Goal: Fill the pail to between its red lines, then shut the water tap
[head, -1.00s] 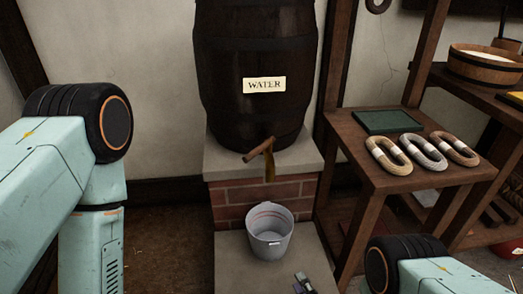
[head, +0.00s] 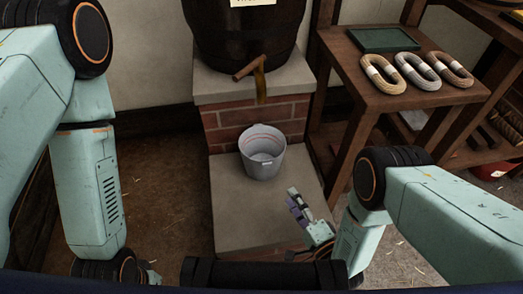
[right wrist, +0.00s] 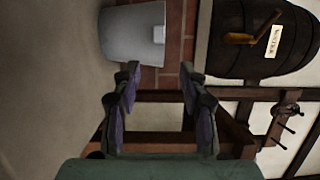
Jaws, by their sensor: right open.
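The grey pail (head: 263,165) stands upright on a pale stone slab, below and apart from the tap. Red lines run around its inside near the top; its inside looks pale grey, and I see no clear water surface. The water tap (head: 260,88) juts from the dark barrel, its wooden handle (head: 250,69) slanting across the top. I see no stream below the spout. My right gripper (head: 296,203) is open and empty, in front and right of the pail. In the right wrist view its fingers (right wrist: 160,75) are apart, near the pail (right wrist: 132,38). My left gripper's fingers are not visible.
The barrel (head: 245,35) rests on a brick plinth (head: 250,131) with a stone top. A wooden shelf (head: 385,97) on the right holds a green tray (head: 385,39) and several rope coils (head: 417,72). The slab (head: 230,215) left of my right gripper is clear.

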